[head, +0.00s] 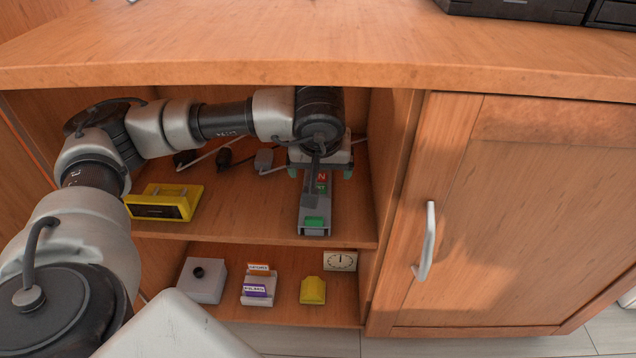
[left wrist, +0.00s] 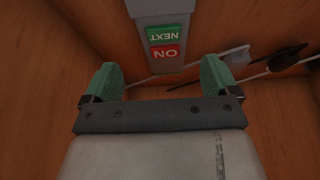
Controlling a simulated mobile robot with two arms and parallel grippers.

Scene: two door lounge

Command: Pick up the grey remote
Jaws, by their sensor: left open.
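The grey remote (head: 315,211) lies on the upper shelf of the open cabinet, its near end toward the shelf's front edge. It has a green button at its near end and red and green labelled buttons farther back. In the left wrist view the remote (left wrist: 163,53) shows at the top, with its "NEXT" button and red button between and beyond the fingertips. My left gripper (head: 320,173) is over the remote's far part, with its green-tipped fingers on either side. It also shows in the left wrist view (left wrist: 160,79), open, with nothing between the fingers.
A yellow device (head: 163,202) stands left on the same shelf; plugs and cables (head: 264,160) lie behind. The lower shelf holds a grey box (head: 202,281), a card holder (head: 259,290), a yellow object (head: 313,290) and a clock (head: 341,261). The cabinet top (head: 210,55) overhangs my arm; a closed door (head: 530,220) is right.

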